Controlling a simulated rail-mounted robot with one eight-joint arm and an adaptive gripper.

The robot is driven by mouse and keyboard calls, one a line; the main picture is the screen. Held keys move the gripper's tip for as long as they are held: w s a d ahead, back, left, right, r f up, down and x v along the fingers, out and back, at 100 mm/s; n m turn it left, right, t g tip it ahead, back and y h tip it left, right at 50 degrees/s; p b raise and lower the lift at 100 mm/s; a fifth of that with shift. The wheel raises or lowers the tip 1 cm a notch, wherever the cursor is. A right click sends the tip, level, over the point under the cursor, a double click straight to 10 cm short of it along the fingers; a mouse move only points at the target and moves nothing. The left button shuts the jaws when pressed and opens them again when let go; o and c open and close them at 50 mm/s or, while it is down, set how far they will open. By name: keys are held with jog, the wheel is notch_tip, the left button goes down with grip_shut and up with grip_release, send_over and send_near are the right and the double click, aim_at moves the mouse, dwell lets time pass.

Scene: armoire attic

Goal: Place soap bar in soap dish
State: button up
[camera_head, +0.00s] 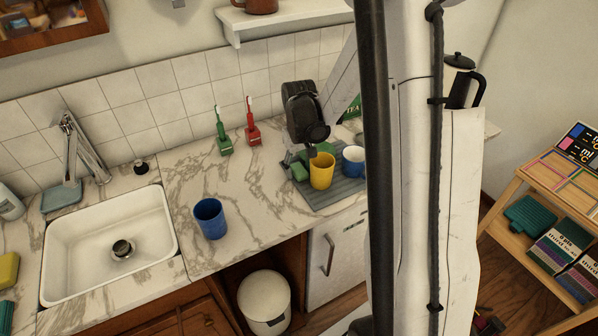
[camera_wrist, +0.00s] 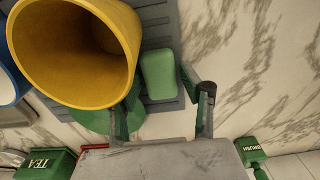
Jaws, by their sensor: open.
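A green soap bar (camera_wrist: 159,74) lies on the grey ribbed mat in the wrist view, beside the yellow cup. It also shows in the head view (camera_head: 299,173), partly hidden by my gripper. My gripper (camera_wrist: 163,92) is open and empty, with its fingers to either side of the soap bar's near end in the picture. I cannot tell its exact height above the bar. A flat blue-grey dish (camera_head: 62,197), seemingly the soap dish, sits on the counter behind the sink's left corner.
The yellow cup (camera_head: 321,171) stands close to my gripper, with a blue-and-white mug (camera_head: 353,160) to its right. Green (camera_head: 222,135) and red (camera_head: 252,128) brush holders stand by the wall. A blue cup (camera_head: 210,218) stands near the sink (camera_head: 108,241).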

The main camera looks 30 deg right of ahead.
jog(key=shift+c, duration=0.2)
grip_shut()
jog(key=shift+r, duration=0.1)
